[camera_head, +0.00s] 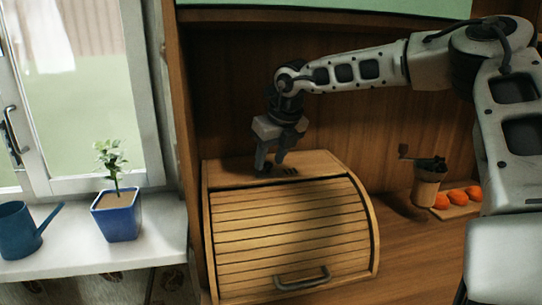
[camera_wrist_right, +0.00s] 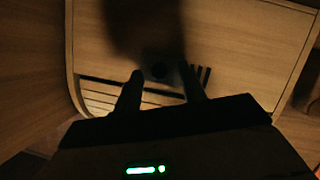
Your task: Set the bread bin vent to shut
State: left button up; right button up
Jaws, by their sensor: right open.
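The wooden bread bin (camera_head: 290,225) stands on the counter with its slatted roll front down. On its flat top is the vent, a row of dark slots (camera_head: 290,170), which also shows in the wrist view (camera_wrist_right: 202,74). A small dark round knob (camera_wrist_right: 158,71) sits beside the slots. My right gripper (camera_head: 270,166) points down at the bin top and is open. In the wrist view its fingers (camera_wrist_right: 161,76) appear on either side of the knob. I cannot tell whether they touch it. My left gripper is not in view.
A bar handle (camera_head: 302,279) is on the bin's front. To the right are a pot (camera_head: 427,187) with dark contents and orange fruits (camera_head: 460,197) on a board. A blue planter (camera_head: 116,216) and blue watering can (camera_head: 20,230) stand on the left windowsill.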

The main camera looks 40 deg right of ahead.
grip_shut()
jog(key=shift+s+d, duration=0.35)
jog(key=shift+d, duration=0.35)
jog(key=shift+s+d, duration=0.4)
jog(key=shift+d, duration=0.25)
jog(key=shift+s+d, duration=0.35)
jog(key=shift+d, duration=0.35)
jog(key=shift+c, duration=1.5)
grip_release()
jog(key=o, duration=0.3)
jog(key=shift+s+d, duration=0.1)
